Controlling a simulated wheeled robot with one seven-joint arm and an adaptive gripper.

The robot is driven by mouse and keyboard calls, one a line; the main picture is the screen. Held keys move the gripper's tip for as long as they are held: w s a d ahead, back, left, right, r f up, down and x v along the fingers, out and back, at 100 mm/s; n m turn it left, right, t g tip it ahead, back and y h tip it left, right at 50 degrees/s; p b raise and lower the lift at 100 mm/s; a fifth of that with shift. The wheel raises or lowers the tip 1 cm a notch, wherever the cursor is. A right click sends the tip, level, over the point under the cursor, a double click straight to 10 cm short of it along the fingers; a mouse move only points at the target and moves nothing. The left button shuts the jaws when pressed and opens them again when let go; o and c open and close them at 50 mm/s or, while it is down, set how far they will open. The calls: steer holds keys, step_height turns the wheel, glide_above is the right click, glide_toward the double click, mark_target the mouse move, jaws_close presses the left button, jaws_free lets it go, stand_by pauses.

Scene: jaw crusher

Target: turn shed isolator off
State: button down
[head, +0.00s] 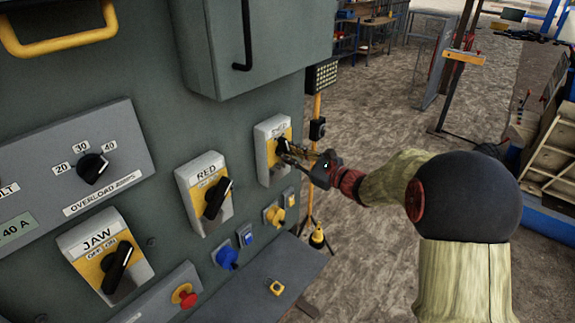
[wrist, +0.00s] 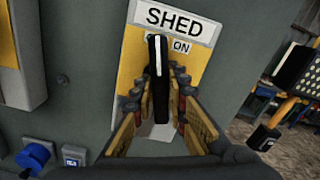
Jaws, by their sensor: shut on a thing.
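The shed isolator (wrist: 182,22) fills the middle of the wrist view, a yellow and white plate labelled SHED on a grey-green panel. Its black handle (wrist: 158,75) stands near upright, with a white line along it. "ON" shows to the right of the handle's top; the label to its left is mostly hidden behind the handle. My gripper (wrist: 159,88) is shut on the handle, one finger on each side. In the head view the isolator (head: 264,150) is at the panel's right end, and my gripper (head: 288,152) reaches it from the right, partly covering the handle.
RED isolator (head: 205,190) and JAW isolator (head: 105,260) sit to the left on the same panel. A blue socket (head: 227,257) and a red button (head: 186,296) are below. A grey cabinet box (head: 260,45) juts out above. A yellow lamp stand (head: 317,105) stands just behind the panel's right edge.

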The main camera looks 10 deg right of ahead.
steer(key=n+b, duration=0.1)
steer(key=b, duration=0.1)
steer(key=n+b, duration=0.1)
steer(key=b, duration=0.1)
steer(key=shift+f+n, duration=0.3)
steer(key=shift+f, duration=0.1)
steer(key=n+b, duration=0.2)
steer(key=b, duration=0.1)
steer(key=shift+r+b, duration=0.15)
steer(key=shift+b, duration=0.25)
steer(key=shift+r+n, duration=0.1)
steer(key=shift+n, duration=0.4)
steer(key=c, duration=1.8)
jaws_free()
steer(key=shift+r, duration=0.1)
steer(key=shift+o, duration=0.2)
steer(key=v, duration=1.2)
